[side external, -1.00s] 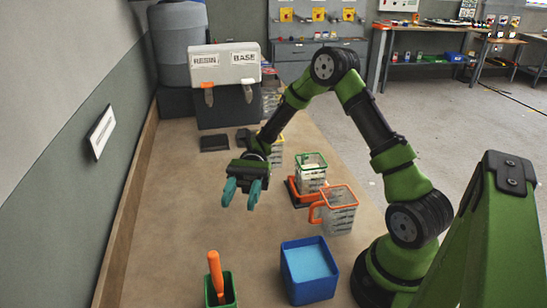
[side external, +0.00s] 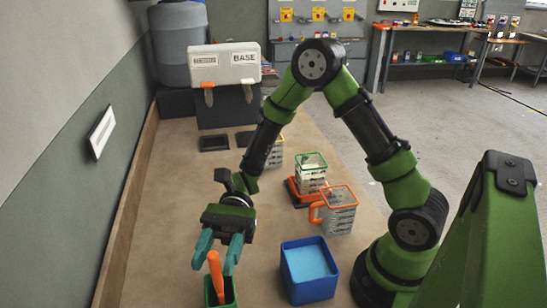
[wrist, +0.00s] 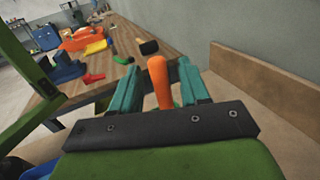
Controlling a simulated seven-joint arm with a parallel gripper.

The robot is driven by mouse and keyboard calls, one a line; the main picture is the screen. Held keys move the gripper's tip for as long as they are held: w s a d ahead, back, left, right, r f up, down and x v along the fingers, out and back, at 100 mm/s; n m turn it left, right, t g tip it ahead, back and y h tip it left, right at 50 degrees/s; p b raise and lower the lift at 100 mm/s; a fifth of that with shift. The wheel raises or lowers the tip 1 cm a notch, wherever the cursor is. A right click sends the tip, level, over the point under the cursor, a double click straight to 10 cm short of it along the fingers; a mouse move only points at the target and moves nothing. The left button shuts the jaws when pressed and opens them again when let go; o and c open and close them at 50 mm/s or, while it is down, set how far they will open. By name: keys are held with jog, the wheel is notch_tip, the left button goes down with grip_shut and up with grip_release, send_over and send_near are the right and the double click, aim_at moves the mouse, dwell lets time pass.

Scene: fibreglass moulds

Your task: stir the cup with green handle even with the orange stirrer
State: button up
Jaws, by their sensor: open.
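The orange stirrer (side external: 215,272) stands upright in a small green holder (side external: 232,294) at the near edge of the side view. My gripper (side external: 213,268) is open, with its teal fingers pointing down on either side of the stirrer's handle. In the wrist view the orange handle (wrist: 160,82) shows between the two teal fingers, with gaps beside it. A clear cup with a green rim (side external: 312,172) stands on an orange and black base further back; its handle is hard to make out. A clear cup with an orange rim and handle (side external: 340,212) stands in front of it.
A blue open container (side external: 309,272) stands right of the green holder. A cup with yellow (side external: 275,155) is partly behind my arm. Dark flat pads (side external: 214,143) and a case labelled BASE (side external: 225,66) are at the back. A wall runs along the left; the left bench is clear.

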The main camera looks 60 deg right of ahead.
jog(key=shift+s+a, duration=0.25)
jog(key=shift+a, duration=0.35)
grip_shut()
jog(key=shift+r, duration=5.5)
